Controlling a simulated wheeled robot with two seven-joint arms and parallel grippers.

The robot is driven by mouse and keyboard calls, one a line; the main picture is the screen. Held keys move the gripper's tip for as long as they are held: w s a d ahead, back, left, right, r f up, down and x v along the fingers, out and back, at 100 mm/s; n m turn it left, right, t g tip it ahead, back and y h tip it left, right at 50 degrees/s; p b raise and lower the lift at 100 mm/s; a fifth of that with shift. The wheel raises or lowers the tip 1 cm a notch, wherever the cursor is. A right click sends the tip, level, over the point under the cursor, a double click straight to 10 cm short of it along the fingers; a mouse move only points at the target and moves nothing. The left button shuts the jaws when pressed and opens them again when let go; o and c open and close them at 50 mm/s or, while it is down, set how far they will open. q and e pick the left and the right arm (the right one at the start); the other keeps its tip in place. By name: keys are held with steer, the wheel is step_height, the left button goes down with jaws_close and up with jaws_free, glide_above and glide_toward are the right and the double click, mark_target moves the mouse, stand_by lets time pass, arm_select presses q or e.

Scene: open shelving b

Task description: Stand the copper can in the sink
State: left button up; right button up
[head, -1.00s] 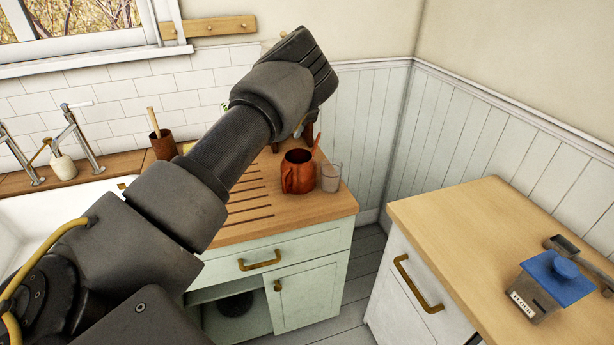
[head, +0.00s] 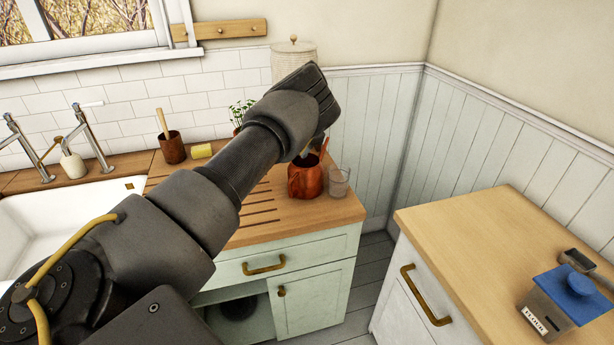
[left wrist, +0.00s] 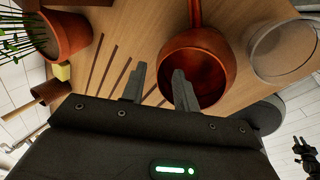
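The copper can (head: 304,180) stands upright on the wooden worktop (head: 262,226), right of the drainer grooves. My left gripper (head: 316,146) is above it, its fingers partly hidden by my own arm in the head view. In the left wrist view, its fingers (left wrist: 158,85) are spread apart with nothing clasped. One fingertip overlaps the mouth of the copper can (left wrist: 222,48); the other is outside its rim. Contact cannot be told. The white sink (head: 105,203) is at the left, partly hidden by my arm. What seems to be my right gripper (left wrist: 306,160) shows small in the left wrist view.
A clear glass (head: 339,182) stands close to the right of the can. A potted plant (head: 240,112), a yellow sponge (head: 201,151) and a brown pot (head: 172,148) stand along the back. A blue-lidded flour container (head: 565,295) is on the right counter.

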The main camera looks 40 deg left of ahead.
mark_target(298, 156)
arm_select(q)
steer(key=p+x, duration=0.2)
steer(key=x, duration=0.2)
steer(key=shift+s+f, duration=0.2)
steer(key=shift+f, duration=0.1)
steer(key=shift+a+f, duration=0.25)
steer(key=shift+f, duration=0.1)
steer(key=shift+d, duration=0.1)
steer(key=shift+r, duration=0.15)
steer(key=shift+c, duration=0.2)
steer(key=c, duration=0.5)
jaws_close()
